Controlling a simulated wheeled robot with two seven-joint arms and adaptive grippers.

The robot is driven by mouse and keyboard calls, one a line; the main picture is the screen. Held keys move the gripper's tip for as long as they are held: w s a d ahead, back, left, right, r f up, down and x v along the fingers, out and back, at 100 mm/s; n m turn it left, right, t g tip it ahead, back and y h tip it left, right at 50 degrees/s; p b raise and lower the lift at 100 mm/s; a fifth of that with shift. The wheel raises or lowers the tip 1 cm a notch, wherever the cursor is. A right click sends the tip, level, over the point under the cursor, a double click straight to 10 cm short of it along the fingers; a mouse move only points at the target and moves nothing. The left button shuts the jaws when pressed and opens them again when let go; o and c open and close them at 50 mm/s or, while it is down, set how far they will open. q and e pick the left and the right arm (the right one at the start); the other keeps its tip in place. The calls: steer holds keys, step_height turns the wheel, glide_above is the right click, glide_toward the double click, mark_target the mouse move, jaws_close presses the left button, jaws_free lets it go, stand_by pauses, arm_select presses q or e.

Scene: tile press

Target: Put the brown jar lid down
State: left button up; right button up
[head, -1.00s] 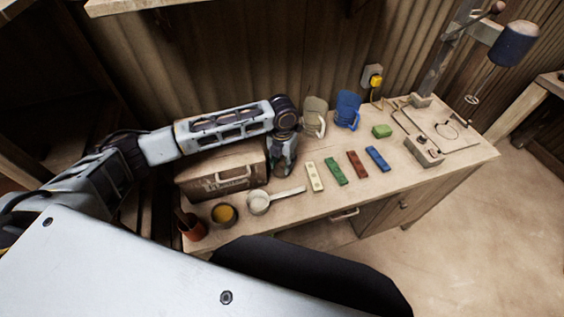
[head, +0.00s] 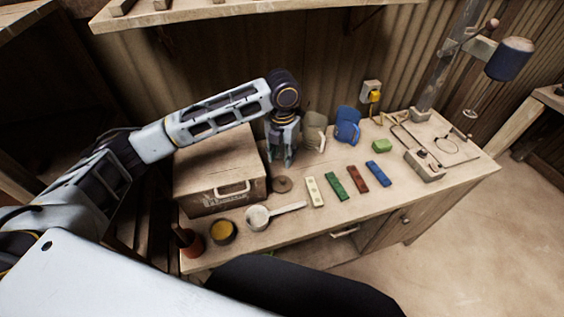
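The brown jar lid (head: 282,184) lies flat on the workbench (head: 321,226), just right of a brown box and behind the white-handled scoop. My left gripper (head: 280,164) points down just behind the lid, apart from it. Its two fingers are spread with nothing visible between them. My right gripper is not in view.
The brown box (head: 217,182) stands left of the lid, the scoop (head: 257,217) and a yellow-filled dish (head: 223,231) in front. White, green, red and blue tiles lie to the right. A beige mug (head: 314,132) and blue mug (head: 347,127) stand behind.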

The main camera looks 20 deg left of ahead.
arm_select(q)
steer(key=shift+r, duration=0.4)
stand_by(0.4)
